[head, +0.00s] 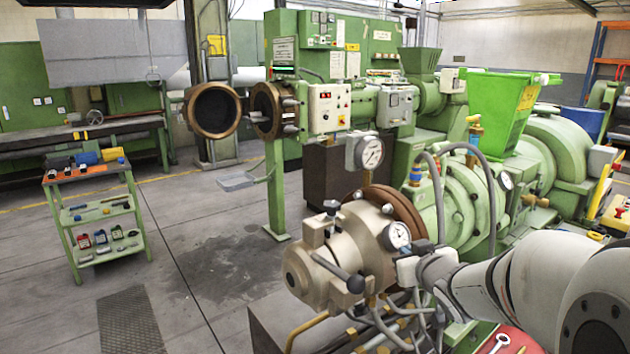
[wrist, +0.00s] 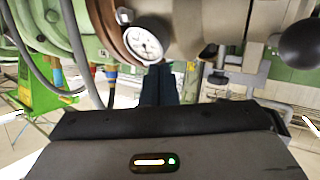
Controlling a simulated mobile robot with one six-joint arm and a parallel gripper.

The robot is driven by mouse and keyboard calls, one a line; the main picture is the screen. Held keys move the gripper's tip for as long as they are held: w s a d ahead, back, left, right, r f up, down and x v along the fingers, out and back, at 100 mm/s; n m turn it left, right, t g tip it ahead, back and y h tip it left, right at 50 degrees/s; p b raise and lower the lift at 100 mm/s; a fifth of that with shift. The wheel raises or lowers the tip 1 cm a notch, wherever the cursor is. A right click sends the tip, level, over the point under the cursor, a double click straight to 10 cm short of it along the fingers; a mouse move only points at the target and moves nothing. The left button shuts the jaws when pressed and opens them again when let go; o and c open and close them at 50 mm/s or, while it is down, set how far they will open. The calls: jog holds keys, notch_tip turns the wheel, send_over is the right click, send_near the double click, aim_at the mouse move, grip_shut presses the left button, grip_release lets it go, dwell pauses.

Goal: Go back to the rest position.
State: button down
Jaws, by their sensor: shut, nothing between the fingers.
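My gripper (wrist: 158,74) is shut and empty. Its dark fingers show together in the middle of the wrist view. In that view, the white pressure gauge (wrist: 143,43) is just beyond the fingertips, slightly left of them. I cannot tell whether they touch. In the head view my arm reaches in from the right, and its end is beside the beige extruder head (head: 335,250), close to the gauge on its right side (head: 398,235). The fingers are hard to make out there.
A black-knobbed lever (wrist: 303,43) stands out at the right of the wrist view. Grey hoses (head: 437,190) and a green hopper (head: 495,110) belong to the machine. A red surface with a wrench (head: 500,343) is below my arm. A green tool cart (head: 97,208) stands left, with open floor between.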

jog(key=s+a+f+m+g, duration=0.1)
jog(key=s+f+g, duration=0.1)
jog(key=s, duration=0.6)
jog(key=s+a+f+m+g+h, duration=0.1)
jog(key=s+a+f+g, duration=0.1)
jog(key=s+g, duration=0.3)
jog(key=s+a+f+m+g, duration=0.1)
jog(key=s+g, duration=0.3)
jog(key=s, duration=0.8)
jog(key=shift+s+a+f+h, duration=0.3)
jog(key=shift+s+a+f, duration=0.1)
jog(key=shift+a+f, duration=0.3)
jog(key=c, duration=2.1)
grip_release()
jog(key=shift+d, duration=0.1)
jog(key=shift+c, duration=0.2)
